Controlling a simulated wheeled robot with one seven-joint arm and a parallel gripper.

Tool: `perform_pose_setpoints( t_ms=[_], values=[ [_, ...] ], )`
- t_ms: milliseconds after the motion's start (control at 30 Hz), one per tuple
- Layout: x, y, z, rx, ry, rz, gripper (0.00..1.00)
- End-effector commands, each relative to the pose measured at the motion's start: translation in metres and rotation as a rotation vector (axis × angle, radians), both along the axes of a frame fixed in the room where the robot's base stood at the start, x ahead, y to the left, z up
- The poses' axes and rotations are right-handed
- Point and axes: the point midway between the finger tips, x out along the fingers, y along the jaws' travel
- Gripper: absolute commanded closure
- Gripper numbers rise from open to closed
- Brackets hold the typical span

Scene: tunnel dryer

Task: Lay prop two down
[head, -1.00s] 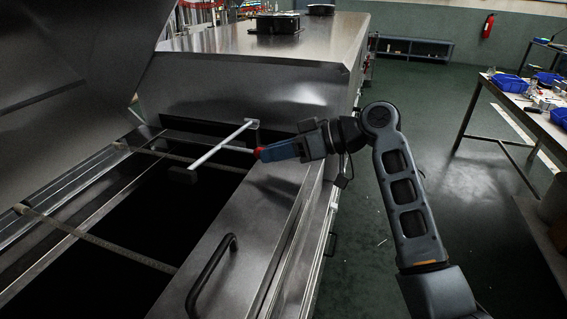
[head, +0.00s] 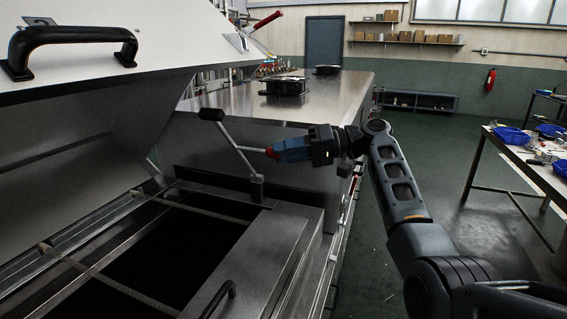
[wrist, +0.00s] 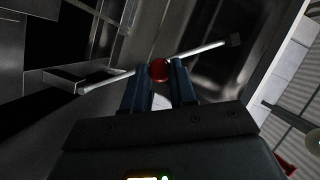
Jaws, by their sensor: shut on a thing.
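Prop two (head: 229,137) is a thin pale rod with a dark pad at its free end. It stands tilted up and to the left from a small bracket (head: 257,188) at the opening's back right corner. I cannot tell whether its pad touches the raised lid (head: 105,115) behind it. My gripper (head: 272,153) is shut on the prop's red knob, partway along the rod. The wrist view shows the red knob (wrist: 160,70) between the fingers, with the rod (wrist: 200,52) crossing beyond them and the pad at upper right.
The open dryer bay (head: 165,255) is dark inside, with thin crossbars. A black handle (head: 222,297) sits on its near right edge. A black unit (head: 285,86) stands on the steel housing. A workbench (head: 520,160) with blue bins is at right; green floor lies between.

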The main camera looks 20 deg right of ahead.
Motion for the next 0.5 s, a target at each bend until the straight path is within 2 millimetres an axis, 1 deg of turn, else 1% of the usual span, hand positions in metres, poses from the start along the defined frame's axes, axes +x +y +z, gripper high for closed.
perform_pose_setpoints(
  t_ms=[133,500],
  values=[
    [0.0045,-0.0050,0.0053,0.033,0.031,0.001,1.00],
    [0.0073,-0.0079,0.0069,0.053,0.053,0.000,1.00]
  ],
)
